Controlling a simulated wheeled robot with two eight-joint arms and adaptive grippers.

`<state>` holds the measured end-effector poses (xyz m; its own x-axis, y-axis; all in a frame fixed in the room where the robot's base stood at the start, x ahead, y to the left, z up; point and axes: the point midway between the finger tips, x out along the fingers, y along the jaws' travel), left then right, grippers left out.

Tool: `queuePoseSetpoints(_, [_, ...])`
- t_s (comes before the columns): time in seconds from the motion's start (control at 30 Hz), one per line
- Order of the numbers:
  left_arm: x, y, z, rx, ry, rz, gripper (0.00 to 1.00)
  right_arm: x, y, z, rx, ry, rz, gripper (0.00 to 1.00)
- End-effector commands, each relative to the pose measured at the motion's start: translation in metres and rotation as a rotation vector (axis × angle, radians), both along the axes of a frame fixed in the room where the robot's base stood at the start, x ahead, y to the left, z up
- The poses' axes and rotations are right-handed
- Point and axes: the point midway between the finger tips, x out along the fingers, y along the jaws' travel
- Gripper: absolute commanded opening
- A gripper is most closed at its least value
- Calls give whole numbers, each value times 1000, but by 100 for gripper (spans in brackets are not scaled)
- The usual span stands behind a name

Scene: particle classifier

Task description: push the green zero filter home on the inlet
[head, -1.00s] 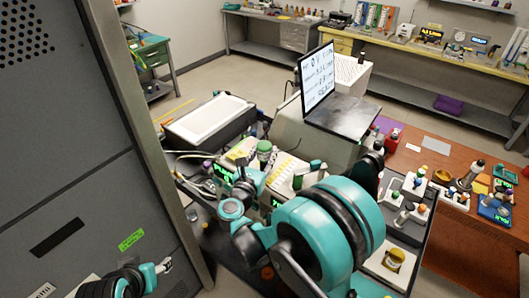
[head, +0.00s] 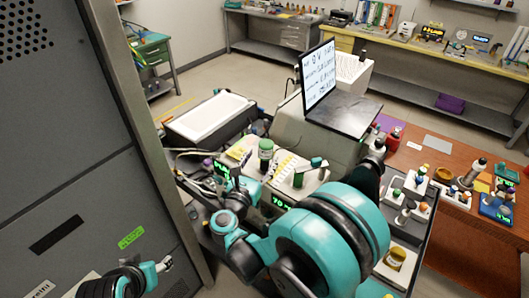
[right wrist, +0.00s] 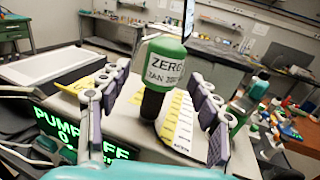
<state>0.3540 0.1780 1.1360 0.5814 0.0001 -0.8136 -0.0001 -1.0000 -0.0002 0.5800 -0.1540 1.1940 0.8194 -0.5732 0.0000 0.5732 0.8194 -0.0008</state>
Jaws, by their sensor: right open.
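The green zero filter (right wrist: 168,62), a green cylinder with a white ZERO label, stands upright on a black stem (right wrist: 152,102) in the right wrist view. In the head view the filter (head: 265,149) stands on top of the light grey instrument (head: 297,190). My right gripper (right wrist: 162,112) is open, one finger on each side of the stem in the picture, with clear gaps and no visible contact. It shows in the head view (head: 240,182) in front and left of the filter. How far the filter sits down on the inlet cannot be told. My left gripper (head: 165,265) is low at the left, away from the instrument.
A screen (head: 318,75) stands behind the filter. A yellow-marked strip (right wrist: 178,122) lies beside the stem. A green-capped item (head: 312,165) is to the right. A white tray (head: 210,117) is at the left, and a cabinet (head: 70,130) fills the left edge.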

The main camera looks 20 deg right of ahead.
Motion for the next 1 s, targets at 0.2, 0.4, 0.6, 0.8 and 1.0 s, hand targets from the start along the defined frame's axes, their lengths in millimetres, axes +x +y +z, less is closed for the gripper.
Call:
queuePoseSetpoints(0.2, [0,0,0,0,0,0,56,-39,29,0,0,0,6,63])
queuePoseSetpoints(0.4, [0,0,0,0,0,0,56,-60,43,0,0,0,2,63])
queuePoseSetpoints(0.6, [0,0,0,0,0,0,56,-65,45,0,0,0,1,63])
queuePoseSetpoints(0.8, [0,0,0,0,0,0,56,-65,45,0,0,0,1,63])
queuePoseSetpoints(1.0, [0,0,0,0,0,0,56,-64,45,0,-1,0,1,63])
